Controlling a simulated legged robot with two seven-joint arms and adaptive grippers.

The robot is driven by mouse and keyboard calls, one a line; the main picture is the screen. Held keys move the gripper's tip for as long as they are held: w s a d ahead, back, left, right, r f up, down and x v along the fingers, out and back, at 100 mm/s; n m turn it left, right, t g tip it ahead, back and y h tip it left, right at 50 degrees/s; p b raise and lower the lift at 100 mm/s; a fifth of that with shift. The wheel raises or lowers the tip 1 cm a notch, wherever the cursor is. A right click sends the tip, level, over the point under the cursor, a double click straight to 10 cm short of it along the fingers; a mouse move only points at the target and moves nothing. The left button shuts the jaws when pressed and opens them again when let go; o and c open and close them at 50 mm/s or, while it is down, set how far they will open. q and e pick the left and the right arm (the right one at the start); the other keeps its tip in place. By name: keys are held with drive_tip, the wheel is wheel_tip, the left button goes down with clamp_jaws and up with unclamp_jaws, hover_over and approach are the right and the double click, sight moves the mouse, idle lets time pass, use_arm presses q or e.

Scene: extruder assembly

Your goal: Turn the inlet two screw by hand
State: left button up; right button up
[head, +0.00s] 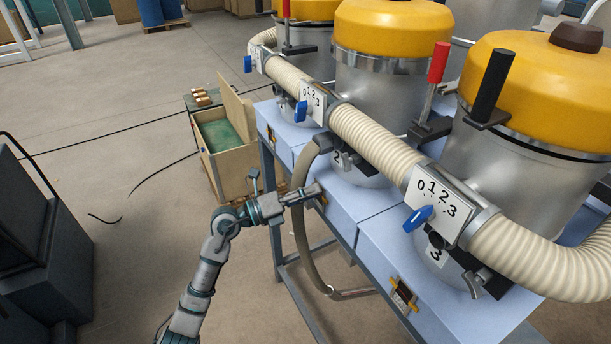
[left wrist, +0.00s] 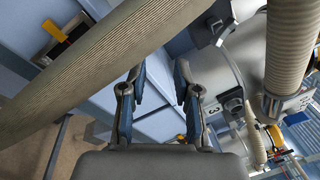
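The second inlet is on the middle silver hopper, beside a small "2" label (head: 338,157). A small metal screw or fitting (head: 346,162) shows there, partly dark and hard to make out. A grey hose (head: 300,225) bends down from this inlet. My left gripper (head: 316,190) is just below and in front of the inlet, close to the hose. In the left wrist view my left gripper (left wrist: 158,76) is open, with nothing between its fingers. The hose (left wrist: 95,68) crosses that view close to the camera. My right gripper is not in view.
A ribbed cream pipe (head: 375,138) with numbered dials and blue handles runs along the yellow-lidded hoppers (head: 390,28). The blue-grey bench (head: 345,205) lies below. An open wooden crate (head: 237,165) stands on the floor behind my left gripper. Floor to the left is mostly clear.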

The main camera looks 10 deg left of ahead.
sight(344, 163)
use_arm(q)
drive_tip(key=s+r+m+t+y, duration=0.15)
drive_tip(key=s+r+m, duration=0.3)
drive_tip(key=r, duration=0.45)
drive_tip(key=shift+n+y, duration=0.25)
drive_tip(key=shift+y, duration=0.1)
drive_tip(key=p+x, duration=0.1)
drive_tip(key=x, duration=0.6)
drive_tip(key=shift+w+d, duration=0.15)
drive_tip(key=shift+d, duration=0.2)
drive_tip(key=shift+r, duration=0.1)
clamp_jaws()
